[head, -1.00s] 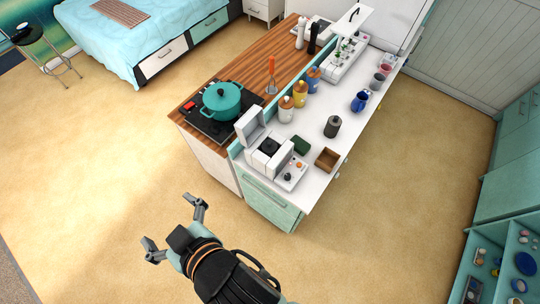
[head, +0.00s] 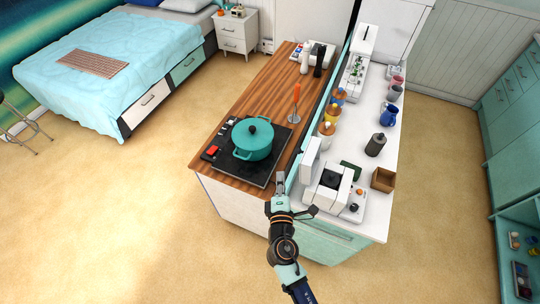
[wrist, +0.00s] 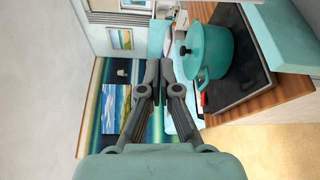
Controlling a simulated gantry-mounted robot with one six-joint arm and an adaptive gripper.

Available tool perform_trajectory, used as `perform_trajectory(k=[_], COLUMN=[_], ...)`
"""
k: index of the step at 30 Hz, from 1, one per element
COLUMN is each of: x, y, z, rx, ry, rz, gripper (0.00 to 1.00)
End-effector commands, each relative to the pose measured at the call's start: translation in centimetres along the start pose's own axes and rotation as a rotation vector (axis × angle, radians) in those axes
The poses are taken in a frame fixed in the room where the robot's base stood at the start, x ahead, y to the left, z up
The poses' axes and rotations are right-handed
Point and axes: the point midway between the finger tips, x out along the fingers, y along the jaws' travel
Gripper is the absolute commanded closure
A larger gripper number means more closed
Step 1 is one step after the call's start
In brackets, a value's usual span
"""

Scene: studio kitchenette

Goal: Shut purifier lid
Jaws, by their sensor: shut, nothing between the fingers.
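My gripper (head: 280,182) is at the near end of the counters, just left of the purifier and apart from the lid as far as I can tell. In the wrist view my gripper (wrist: 158,67) has its fingertips together with nothing between them. The purifier is not in the wrist view.
A teal pot (head: 253,139) sits on the black hob (head: 262,170) close beyond my gripper. A raised divider separates the wooden counter (head: 262,95) from the white one. A brown box (head: 383,180) and dark canister (head: 375,145) stand right of the purifier. Open floor lies left.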

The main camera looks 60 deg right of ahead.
Motion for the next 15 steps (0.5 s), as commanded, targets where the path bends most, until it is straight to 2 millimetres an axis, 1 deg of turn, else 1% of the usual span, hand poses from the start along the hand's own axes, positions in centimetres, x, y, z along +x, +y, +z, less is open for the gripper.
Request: perform_trajectory(k=[4,7,11,15], x=[0.3,1.5,4.0,7.1], y=[0.1,0.2,0.2,0.2], z=[0.0,0.0,0.0,0.0], rx=[-0.001,0.001,0.002,0.003], ry=[0.000,0.000,-0.001,-0.001], rz=[0.000,0.001,0.001,0.001], gripper=[1.00,1.00,1.00,1.00])
